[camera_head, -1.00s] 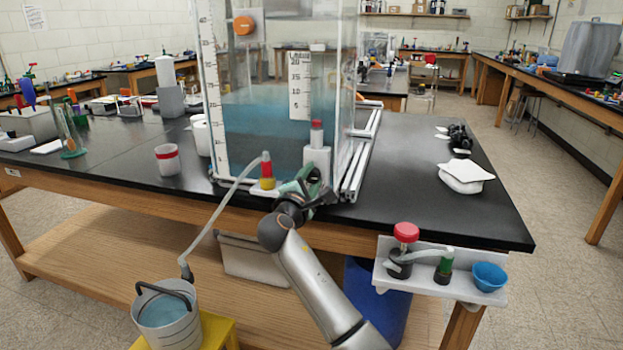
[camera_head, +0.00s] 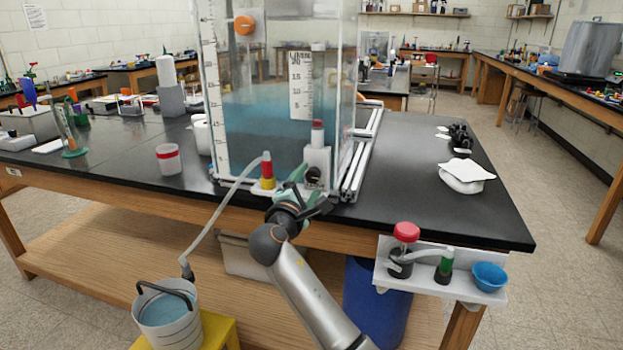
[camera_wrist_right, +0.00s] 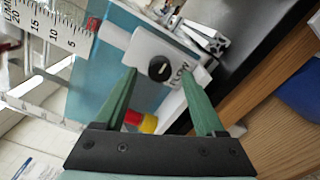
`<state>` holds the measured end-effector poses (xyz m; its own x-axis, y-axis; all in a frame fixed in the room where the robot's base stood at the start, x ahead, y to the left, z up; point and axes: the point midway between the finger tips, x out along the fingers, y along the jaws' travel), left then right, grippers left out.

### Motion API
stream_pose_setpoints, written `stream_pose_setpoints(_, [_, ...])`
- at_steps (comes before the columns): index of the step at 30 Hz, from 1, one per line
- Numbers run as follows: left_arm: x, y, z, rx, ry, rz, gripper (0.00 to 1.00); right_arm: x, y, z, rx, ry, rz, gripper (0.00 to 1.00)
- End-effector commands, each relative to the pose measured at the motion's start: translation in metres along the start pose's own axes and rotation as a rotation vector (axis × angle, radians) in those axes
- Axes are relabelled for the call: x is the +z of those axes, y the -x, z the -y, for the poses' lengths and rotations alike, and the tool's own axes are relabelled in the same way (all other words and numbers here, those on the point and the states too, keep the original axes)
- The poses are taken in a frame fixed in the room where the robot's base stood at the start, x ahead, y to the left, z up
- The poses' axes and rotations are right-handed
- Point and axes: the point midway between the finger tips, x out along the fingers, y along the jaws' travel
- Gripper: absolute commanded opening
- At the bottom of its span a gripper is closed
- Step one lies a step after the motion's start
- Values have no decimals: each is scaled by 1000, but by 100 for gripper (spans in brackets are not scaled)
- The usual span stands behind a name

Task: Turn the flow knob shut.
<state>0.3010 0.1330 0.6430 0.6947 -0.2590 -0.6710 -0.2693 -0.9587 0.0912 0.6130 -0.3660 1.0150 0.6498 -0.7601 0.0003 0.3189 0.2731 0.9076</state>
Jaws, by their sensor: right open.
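The flow knob (camera_wrist_right: 160,68) is a small round black knob with a pale mark, on a white block (camera_wrist_right: 146,47) printed FLOW. In the head view the knob (camera_head: 313,174) sits low on the front of the clear water tank (camera_head: 262,150). My right gripper (camera_wrist_right: 160,71) has green fingers that stand wide apart. In the right wrist view the knob appears between the fingertips with a gap on both sides. In the head view this gripper (camera_head: 300,191) is just below and left of the knob. My left gripper is not in view.
A red and yellow fitting (camera_head: 267,172) stands left of the knob, with a hose (camera_head: 222,215) running down to a bucket (camera_head: 166,311) on a yellow stool. A white side shelf (camera_head: 440,277) with a red-topped part and blue bowl is at the right. The black bench top (camera_head: 420,205) is mostly clear there.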

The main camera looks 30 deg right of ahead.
Motion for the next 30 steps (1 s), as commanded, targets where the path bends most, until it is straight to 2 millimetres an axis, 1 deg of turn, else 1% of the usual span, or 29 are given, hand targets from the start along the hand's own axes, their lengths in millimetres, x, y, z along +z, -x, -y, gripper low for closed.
stream_pose_setpoints(1, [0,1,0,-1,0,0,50,-1,13,0,-1,-2,-5,72])
stream_pose_setpoints(6, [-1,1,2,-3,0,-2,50,-1,50,1,-2,-2,-4,72])
stream_pose_setpoints(9, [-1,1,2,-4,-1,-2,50,-1,68,1,-3,-1,-3,72])
stream_pose_setpoints(12, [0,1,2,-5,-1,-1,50,-1,81,0,-2,-1,-2,72])
stream_pose_setpoints(15, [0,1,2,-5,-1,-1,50,0,89,1,-3,-1,-2,72])
stream_pose_setpoints(18, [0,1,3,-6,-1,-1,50,0,92,0,-2,-1,-1,72])
stream_pose_setpoints(30, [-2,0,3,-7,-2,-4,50,0,92,0,-2,0,-1,72])
